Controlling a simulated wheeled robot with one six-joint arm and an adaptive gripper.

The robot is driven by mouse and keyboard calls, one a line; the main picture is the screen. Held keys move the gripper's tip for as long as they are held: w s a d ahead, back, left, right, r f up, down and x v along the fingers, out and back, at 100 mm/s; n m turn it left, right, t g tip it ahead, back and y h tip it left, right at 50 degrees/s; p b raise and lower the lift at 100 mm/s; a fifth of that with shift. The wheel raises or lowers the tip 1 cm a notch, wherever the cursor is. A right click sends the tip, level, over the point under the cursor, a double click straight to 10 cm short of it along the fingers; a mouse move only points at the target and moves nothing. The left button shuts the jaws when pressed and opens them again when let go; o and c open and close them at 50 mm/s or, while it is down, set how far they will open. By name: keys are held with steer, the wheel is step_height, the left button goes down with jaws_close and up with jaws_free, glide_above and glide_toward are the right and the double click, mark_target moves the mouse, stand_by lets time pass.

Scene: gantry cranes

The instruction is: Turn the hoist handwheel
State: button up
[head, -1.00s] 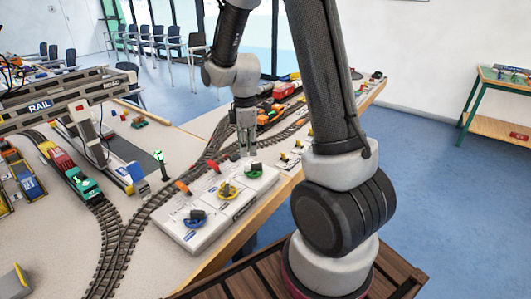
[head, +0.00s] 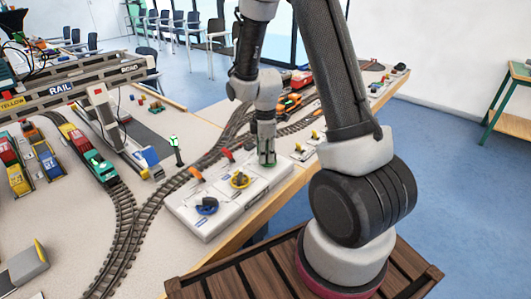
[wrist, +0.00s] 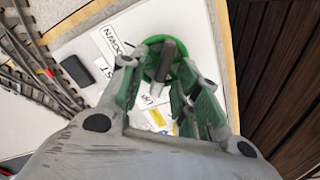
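The white control panel (head: 224,213) lies on the table's front edge. It carries a blue handwheel (head: 207,206), a yellow handwheel (head: 240,180) and a green handwheel (head: 268,165). In the wrist view the green handwheel (wrist: 151,66) has a grey grip bar across it, and labels reading "DOWN", "UP" and part of a word ending in "ST" lie beside it. My gripper (head: 266,153) is down at the green handwheel. In the wrist view my gripper's (wrist: 158,78) fingers are apart, one on each side of the grip bar. I cannot tell whether they touch the wheel.
Behind are curved train track (head: 122,225), a green signal post (head: 175,150) and a gantry crane (head: 60,88) marked RAIL. A small panel (head: 301,152) lies to the right.

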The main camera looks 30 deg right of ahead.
jaws_close()
steer(key=m, duration=0.4)
steer(key=shift+w+d+m, duration=0.1)
steer(key=shift+w+m, duration=0.05)
steer(key=shift+m, duration=0.15)
steer(key=shift+w+d+m, duration=0.1)
steer(key=shift+w+m, duration=0.05)
steer(key=shift+m, duration=2.35)
jaws_free()
